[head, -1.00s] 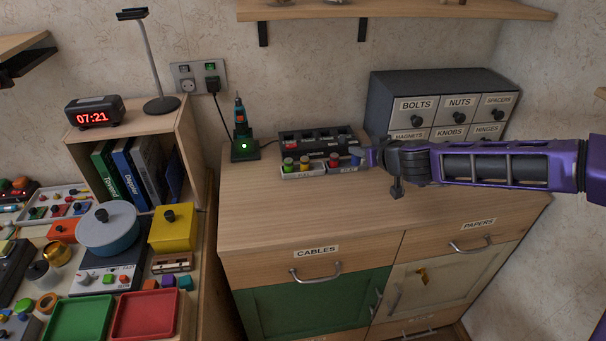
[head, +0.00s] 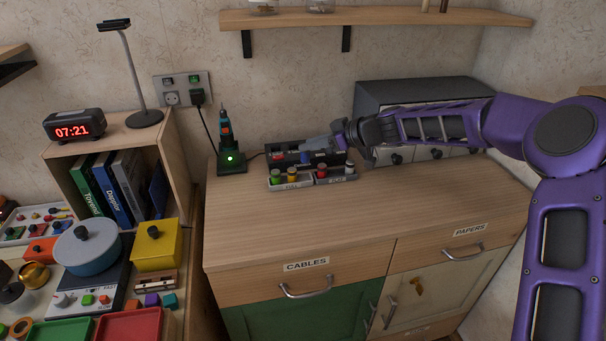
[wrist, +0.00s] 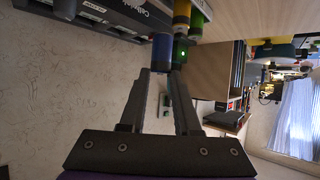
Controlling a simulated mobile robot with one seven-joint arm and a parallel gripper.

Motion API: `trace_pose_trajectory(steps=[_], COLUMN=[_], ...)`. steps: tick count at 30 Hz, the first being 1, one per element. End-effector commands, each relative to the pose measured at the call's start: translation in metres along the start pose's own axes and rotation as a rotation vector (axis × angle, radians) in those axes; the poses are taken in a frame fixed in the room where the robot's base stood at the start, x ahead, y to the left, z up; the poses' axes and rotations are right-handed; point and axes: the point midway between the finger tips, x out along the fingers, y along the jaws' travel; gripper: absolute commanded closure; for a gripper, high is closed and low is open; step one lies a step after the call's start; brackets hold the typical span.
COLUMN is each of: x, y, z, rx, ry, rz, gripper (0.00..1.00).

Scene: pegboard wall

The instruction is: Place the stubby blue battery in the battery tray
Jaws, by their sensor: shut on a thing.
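My gripper (head: 322,146) is over the black slotted unit (head: 270,149) on the cabinet top, reaching in from the right. In the wrist view my gripper (wrist: 161,76) is shut on the blue battery (wrist: 162,52), which sticks out past the fingertips. In the head view the fingers partly hide it. A low grey labelled tray (head: 296,183) sits in front of the black unit and holds several batteries, including a green-topped one (head: 276,176) and a red-topped one (head: 322,170). I cannot tell whether the blue battery touches either holder.
A screwdriver on a green-lit dock (head: 231,160) stands left of the black unit. A grey drawer cabinet (head: 375,97) stands behind my arm. A shelf (head: 380,17) hangs above. The front of the wooden cabinet top (head: 350,220) is clear.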

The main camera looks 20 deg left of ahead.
Motion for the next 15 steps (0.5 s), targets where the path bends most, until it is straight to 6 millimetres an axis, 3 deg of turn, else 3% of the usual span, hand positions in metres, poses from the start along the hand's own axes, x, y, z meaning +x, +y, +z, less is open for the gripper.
trace_pose_trajectory(steps=[3,15], x=[0.01,0.031], y=[0.0,0.0], z=[0.019,0.056], rx=[0.003,0.003], ry=[0.0,0.001], rz=[0.0,0.001], gripper=[1.0,1.0])
